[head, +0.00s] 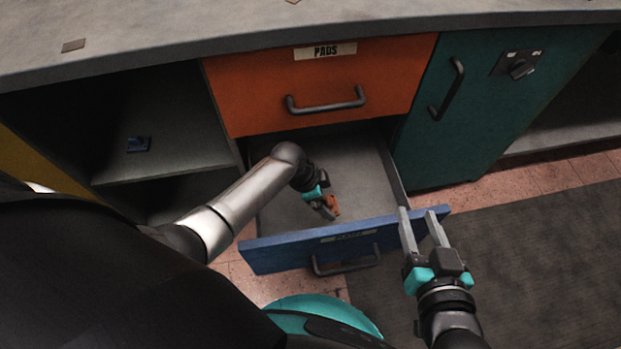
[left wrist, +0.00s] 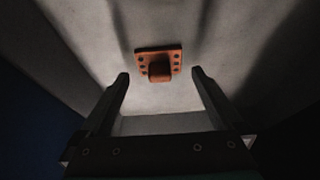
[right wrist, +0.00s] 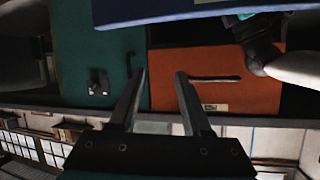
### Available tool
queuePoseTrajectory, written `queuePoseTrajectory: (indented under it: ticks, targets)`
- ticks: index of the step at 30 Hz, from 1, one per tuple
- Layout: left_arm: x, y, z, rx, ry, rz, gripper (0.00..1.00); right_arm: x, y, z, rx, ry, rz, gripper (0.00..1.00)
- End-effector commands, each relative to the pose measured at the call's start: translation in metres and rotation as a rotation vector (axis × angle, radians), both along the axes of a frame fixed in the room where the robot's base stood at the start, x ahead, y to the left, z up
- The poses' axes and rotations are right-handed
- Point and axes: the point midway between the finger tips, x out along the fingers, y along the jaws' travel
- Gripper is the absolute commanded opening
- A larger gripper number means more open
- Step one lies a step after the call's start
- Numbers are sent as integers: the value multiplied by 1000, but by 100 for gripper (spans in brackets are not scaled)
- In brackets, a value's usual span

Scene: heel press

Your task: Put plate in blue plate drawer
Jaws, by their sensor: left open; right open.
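The plate (head: 333,202) is small and orange-brown, with several dark holes and a raised knob in the middle. It lies on the grey floor of the open blue drawer (head: 290,254), and the left wrist view shows it (left wrist: 174,55) too. My left gripper (head: 325,208) reaches into the drawer, open, just by the plate. In the left wrist view the plate appears just beyond and between the open fingertips, with nothing gripped. My right gripper (head: 419,212) is open and empty near the right end of the drawer front.
An orange drawer (head: 240,95) labelled PADS is closed above the blue drawer. A teal door (head: 440,140) with a handle and knob is closed to the right. A grey countertop (head: 190,35) runs above.

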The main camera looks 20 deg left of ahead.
Motion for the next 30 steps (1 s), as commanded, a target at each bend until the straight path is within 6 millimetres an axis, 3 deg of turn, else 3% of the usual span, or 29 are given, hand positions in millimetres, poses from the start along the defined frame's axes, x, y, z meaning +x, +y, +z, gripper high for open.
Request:
queuePoseTrajectory:
  ticks: [14, 30]
  targets:
    - [-6, 8, 25, 1, 0, -1, 100, -9, -31, -8, -145, 256, -22, 48]
    - [-13, 19, 57, 2, 1, -1, 100, -42, -74, -10, -285, 578, -73, 48]
